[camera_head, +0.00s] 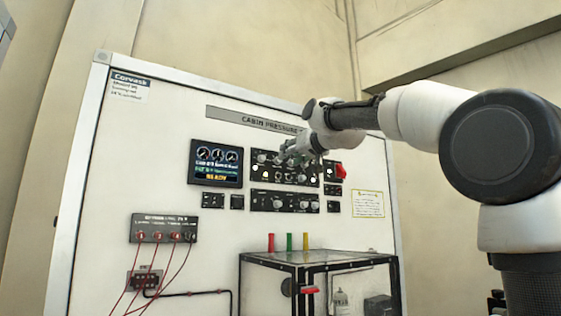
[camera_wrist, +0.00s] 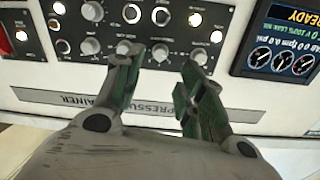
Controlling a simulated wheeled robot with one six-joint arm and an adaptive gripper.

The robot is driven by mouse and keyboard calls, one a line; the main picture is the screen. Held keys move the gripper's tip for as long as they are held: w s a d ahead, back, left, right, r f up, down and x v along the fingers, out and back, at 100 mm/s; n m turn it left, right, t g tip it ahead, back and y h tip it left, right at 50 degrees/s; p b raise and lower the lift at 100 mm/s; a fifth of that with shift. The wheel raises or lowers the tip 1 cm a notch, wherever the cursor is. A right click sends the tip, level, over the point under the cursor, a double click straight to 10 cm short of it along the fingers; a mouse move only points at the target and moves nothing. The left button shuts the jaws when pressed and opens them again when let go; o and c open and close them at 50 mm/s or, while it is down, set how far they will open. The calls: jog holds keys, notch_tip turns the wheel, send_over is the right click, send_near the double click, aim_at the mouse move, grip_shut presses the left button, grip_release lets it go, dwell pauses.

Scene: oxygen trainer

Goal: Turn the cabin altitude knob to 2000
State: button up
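The black control panel (camera_head: 259,178) on the white cabin pressure board carries several grey knobs; its lettering is too small to tell which is the cabin altitude knob. My gripper (camera_head: 303,158) is in front of this panel in the head view and hides part of it. In the wrist view, which is upside down, my gripper (camera_wrist: 160,68) is open with its green-padded fingers apart. One grey knob (camera_wrist: 160,52) shows between the fingertips. Another knob (camera_wrist: 123,47) is by the left fingertip, and a third (camera_wrist: 200,56) is by the right one. I cannot tell whether any finger touches a knob.
A lit display (camera_head: 216,163) reading READY is left of the panel. A red switch (camera_head: 340,171) is at the panel's right end. A second knob panel (camera_head: 270,200) is below. A black-framed clear box (camera_head: 318,259) stands lower down, with red, green and yellow pieces on top.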

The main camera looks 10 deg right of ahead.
jog(key=x, duration=0.6)
jog(key=shift+w, duration=0.3)
jog(key=shift+a+f, duration=0.1)
jog(key=shift+f, duration=0.05)
jog(key=shift+c, duration=0.4)
grip_shut()
